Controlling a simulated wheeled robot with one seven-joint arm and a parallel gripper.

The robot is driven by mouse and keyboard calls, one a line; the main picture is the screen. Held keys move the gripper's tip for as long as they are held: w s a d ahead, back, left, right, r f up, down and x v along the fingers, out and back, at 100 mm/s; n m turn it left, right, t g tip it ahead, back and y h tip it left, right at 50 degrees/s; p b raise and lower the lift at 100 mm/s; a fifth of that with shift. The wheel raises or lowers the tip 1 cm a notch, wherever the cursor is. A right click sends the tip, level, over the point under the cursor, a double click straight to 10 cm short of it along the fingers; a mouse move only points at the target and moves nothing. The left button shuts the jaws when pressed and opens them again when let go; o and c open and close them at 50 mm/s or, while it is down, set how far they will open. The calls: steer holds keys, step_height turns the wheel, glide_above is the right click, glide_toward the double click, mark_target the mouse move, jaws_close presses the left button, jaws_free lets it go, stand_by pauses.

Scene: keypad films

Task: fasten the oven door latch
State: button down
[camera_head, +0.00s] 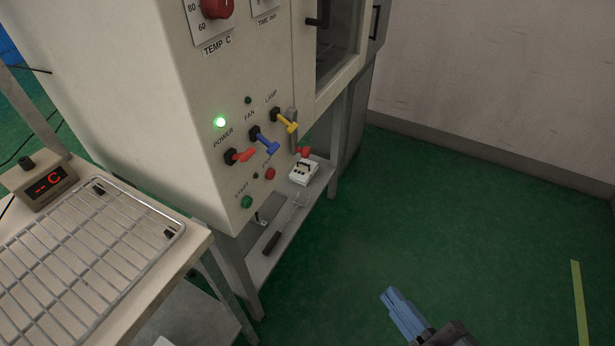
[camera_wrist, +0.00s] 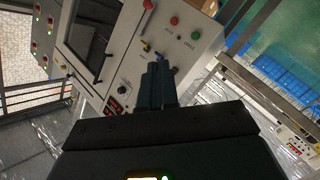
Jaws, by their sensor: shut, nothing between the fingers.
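The oven (camera_head: 130,110) is a cream cabinet with a control panel on its front. Its door (camera_head: 350,75) with a dark window shows at the top of the head view, cut off by the edge. A dark lever (camera_head: 320,20) stands out at the door's left side and a black handle (camera_head: 376,22) at its right; I cannot tell for sure which is the latch, or its state. My gripper (camera_head: 392,298) is shut and empty, over the green floor at lower right, apart from the oven. In the wrist view my gripper (camera_wrist: 160,72) points towards a panel and a dark window.
The panel bears red, blue and yellow toggles (camera_head: 266,140), a lit green lamp (camera_head: 220,122) and push buttons. A low shelf (camera_head: 285,235) below holds a white box (camera_head: 304,172) and a tool. A bench with a wire rack (camera_head: 85,265) stands left.

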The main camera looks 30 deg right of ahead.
steer(key=w+f+n+b, duration=0.2)
steer(key=w+n, duration=0.1)
steer(key=w, duration=0.4)
steer(key=w+f+n+t+b, duration=0.1)
steer(key=w+f+n+b, duration=0.1)
steer(key=w, duration=0.6)
steer(key=w+f+n+t+b, duration=0.1)
steer(key=w+f+n+b, duration=0.2)
steer(key=w+n, duration=0.3)
steer(key=shift+w+b, duration=0.6)
steer(key=shift+w, duration=0.25)
steer(key=shift+w+d, duration=0.1)
steer(key=p, duration=0.2)
glide_toward(297, 152)
steer(key=w+a, duration=0.2)
steer(key=a, duration=0.1)
steer(key=shift+w+d+r+p, duration=0.15)
steer(key=shift+w+d+p, duration=0.5)
steer(key=shift+p, duration=0.65)
steer(key=shift+w+d+r+p, duration=0.1)
steer(key=shift+w+d+p, duration=0.3)
steer(key=shift+d+p, duration=0.65)
steer(key=shift+a, duration=0.2)
steer(key=shift+f, duration=0.15)
